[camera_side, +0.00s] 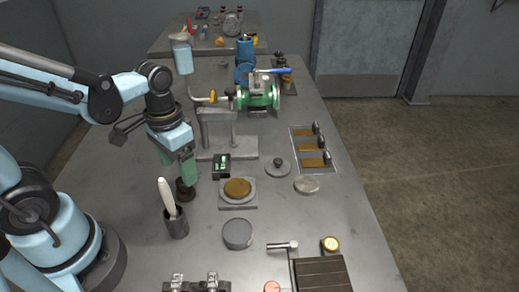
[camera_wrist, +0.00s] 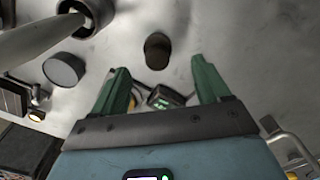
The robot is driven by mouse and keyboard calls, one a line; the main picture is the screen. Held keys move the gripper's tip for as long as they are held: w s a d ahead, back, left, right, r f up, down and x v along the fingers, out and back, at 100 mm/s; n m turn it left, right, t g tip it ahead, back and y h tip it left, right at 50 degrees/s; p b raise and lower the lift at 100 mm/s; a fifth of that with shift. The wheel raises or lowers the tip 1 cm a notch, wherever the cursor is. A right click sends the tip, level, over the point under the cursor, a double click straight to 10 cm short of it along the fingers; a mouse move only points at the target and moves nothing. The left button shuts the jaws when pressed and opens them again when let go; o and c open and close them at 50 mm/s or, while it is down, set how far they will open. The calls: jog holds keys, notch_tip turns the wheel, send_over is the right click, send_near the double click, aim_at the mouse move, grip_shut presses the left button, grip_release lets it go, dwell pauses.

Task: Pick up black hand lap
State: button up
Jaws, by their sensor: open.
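The black hand lap (camera_side: 185,191) looks like a dark round base with a short upright grip and stands on the grey bench. In the wrist view it shows as a dark knobbed shape (camera_wrist: 157,48) just beyond the fingertips, roughly centred between them. My gripper (camera_side: 178,168) points down above the hand lap, its green fingers spread apart with nothing between them. In the side view the right finger partly overlaps the top of the hand lap, and I cannot tell the exact height gap. The fingers also show in the wrist view (camera_wrist: 160,70).
A dark cup (camera_side: 177,226) holding a pale-handled brush stands close in front. A small digital device (camera_side: 221,166) and a plate with a bronze disc (camera_side: 237,188) lie to the right. A grey stand (camera_side: 228,148) rises behind. A round grey block (camera_side: 237,234) is at front right.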

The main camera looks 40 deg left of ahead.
jog(key=shift+d+f, duration=0.2)
jog(key=shift+f, duration=2.75)
jog(key=shift+c, duration=0.4)
jog(key=c, duration=1.3)
jog(key=shift+o, duration=0.2)
jog(key=shift+r, duration=0.15)
jog(key=shift+r, duration=4.85)
